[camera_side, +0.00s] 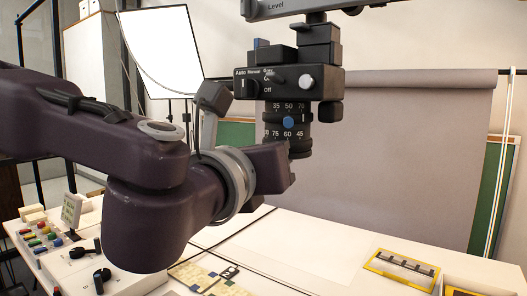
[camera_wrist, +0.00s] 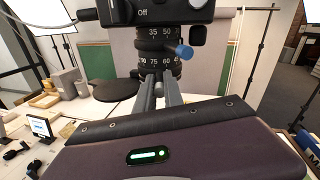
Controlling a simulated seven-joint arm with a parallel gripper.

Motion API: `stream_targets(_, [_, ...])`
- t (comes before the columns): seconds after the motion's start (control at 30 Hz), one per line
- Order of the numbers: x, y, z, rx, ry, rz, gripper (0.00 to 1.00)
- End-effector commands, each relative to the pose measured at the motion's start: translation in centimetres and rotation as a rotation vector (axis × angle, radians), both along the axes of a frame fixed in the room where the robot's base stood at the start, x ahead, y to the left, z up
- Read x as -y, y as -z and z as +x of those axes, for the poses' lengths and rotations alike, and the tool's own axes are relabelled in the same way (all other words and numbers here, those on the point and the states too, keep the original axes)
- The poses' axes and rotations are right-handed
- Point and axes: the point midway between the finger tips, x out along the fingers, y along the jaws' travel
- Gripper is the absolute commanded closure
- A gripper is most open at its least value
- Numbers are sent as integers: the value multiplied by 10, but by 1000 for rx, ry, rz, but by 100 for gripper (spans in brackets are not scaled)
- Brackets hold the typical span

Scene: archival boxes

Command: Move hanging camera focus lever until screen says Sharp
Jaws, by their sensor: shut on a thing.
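The camera (camera_side: 287,84) hangs from a grey bar, and its lens (camera_side: 288,138) with white number scales points down. A lever with a blue round knob (camera_side: 288,122) sticks out from the lens between the two scales. In the wrist view the knob (camera_wrist: 184,52) is to the right of my fingers, apart from them. My gripper (camera_wrist: 159,84) reaches up to the lower lens ring and is shut on a small part there, mostly hidden between the fingers. In the side view my wrist hides the fingers. A small screen (camera_side: 72,211) stands on the table at left; its text is unreadable.
Colored buttons (camera_side: 40,238) and black knobs (camera_side: 84,251) sit on the table at left. A yellow-edged frame (camera_side: 401,269) lies at right. A white light panel (camera_side: 160,50) and a grey backdrop (camera_side: 410,150) stand behind. The table's middle right is clear.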

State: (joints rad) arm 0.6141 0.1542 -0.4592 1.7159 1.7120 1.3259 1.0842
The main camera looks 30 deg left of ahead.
Motion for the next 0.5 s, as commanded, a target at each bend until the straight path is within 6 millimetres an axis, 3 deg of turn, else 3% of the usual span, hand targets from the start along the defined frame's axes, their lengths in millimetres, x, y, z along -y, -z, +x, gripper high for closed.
stream_targets(0.5, [3, -1, 1, 4, -34, 0, 100])
